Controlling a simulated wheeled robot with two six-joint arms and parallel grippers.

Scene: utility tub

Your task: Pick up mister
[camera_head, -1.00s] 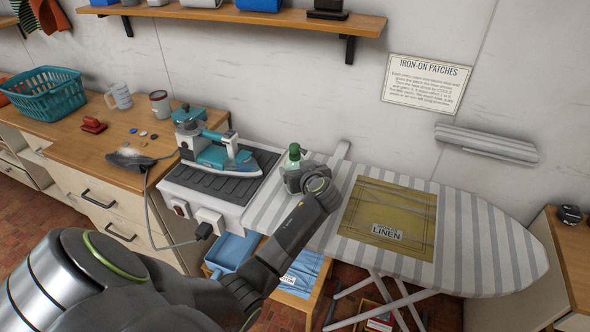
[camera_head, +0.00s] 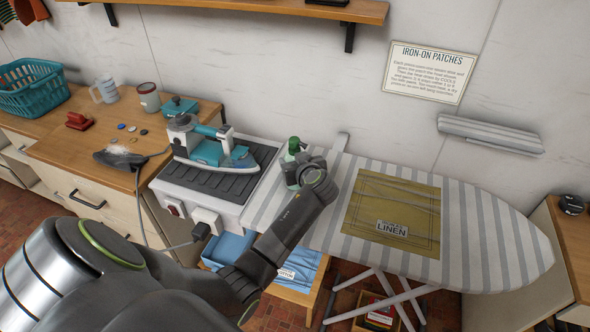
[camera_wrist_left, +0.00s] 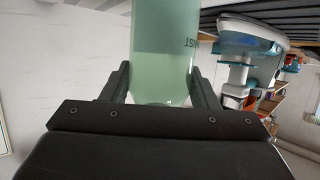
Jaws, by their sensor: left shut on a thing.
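The mister is a green bottle (camera_head: 293,149) with a darker green top, at the left end of the striped ironing board, mostly hidden by my gripper in the head view. In the left wrist view its pale green body (camera_wrist_left: 163,50) stands between the two fingers, with part of a label showing. My left gripper (camera_head: 294,165) is shut on it. I cannot tell whether the bottle's base touches the board. My right gripper is not in view.
A teal iron (camera_head: 207,151) rests on a dark ribbed pad left of the mister. A folded linen cloth (camera_head: 392,214) lies on the ironing board (camera_head: 490,235) to the right. A wooden shelf (camera_head: 300,10) runs along the wall above.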

